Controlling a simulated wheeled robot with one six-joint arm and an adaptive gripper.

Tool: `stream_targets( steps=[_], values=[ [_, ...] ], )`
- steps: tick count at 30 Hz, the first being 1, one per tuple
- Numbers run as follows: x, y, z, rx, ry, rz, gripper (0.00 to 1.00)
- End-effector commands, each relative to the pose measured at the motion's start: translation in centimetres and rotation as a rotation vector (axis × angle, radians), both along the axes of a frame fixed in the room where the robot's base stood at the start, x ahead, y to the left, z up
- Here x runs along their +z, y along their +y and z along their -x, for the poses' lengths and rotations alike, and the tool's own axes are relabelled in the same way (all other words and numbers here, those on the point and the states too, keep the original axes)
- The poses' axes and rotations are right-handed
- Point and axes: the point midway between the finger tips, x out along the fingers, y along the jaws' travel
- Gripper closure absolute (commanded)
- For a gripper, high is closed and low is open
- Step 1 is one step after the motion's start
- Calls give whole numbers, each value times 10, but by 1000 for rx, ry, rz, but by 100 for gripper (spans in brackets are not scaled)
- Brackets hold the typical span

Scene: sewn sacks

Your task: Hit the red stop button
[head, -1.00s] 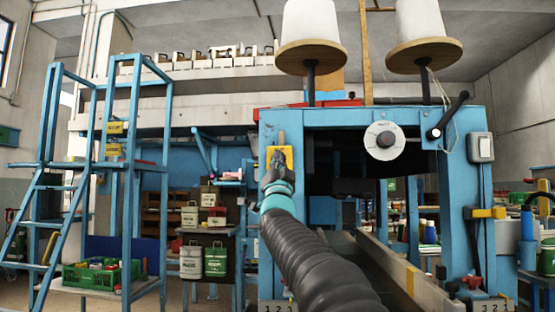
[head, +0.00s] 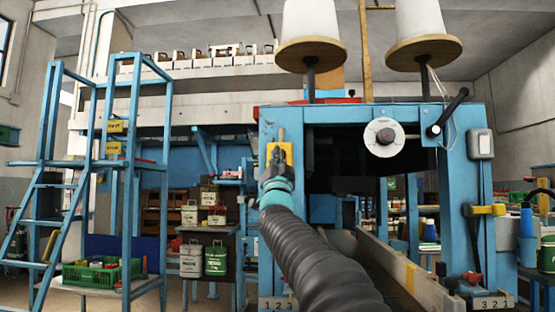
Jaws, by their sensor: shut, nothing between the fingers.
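A yellow plate (head: 288,152) is fixed to the upper part of the machine's left blue post. My gripper (head: 277,157) is in front of this plate, its fingers shut and empty, pointing up and away at it. The fingers cover the middle of the plate, so I see no red button on it. Whether the fingertips touch the plate or anything on it, I cannot tell. A small red knob (head: 472,278) sits low on the right post, far from my gripper.
The blue machine frame (head: 350,116) carries two white thread cones (head: 310,20) on top and a round dial (head: 384,137). A blue ladder stand (head: 128,180) is at left. A conveyor trough (head: 400,275) runs between the posts.

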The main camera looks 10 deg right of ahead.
Motion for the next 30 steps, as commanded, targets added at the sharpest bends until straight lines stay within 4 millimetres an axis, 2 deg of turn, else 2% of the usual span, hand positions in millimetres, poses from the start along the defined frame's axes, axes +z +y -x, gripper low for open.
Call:
stream_targets(
  steps=[14, 30],
  values=[
    [0, 2, 7, 0, -1, -1, 100],
    [-1, 16, 48, 1, -3, 0, 100]
  ],
)
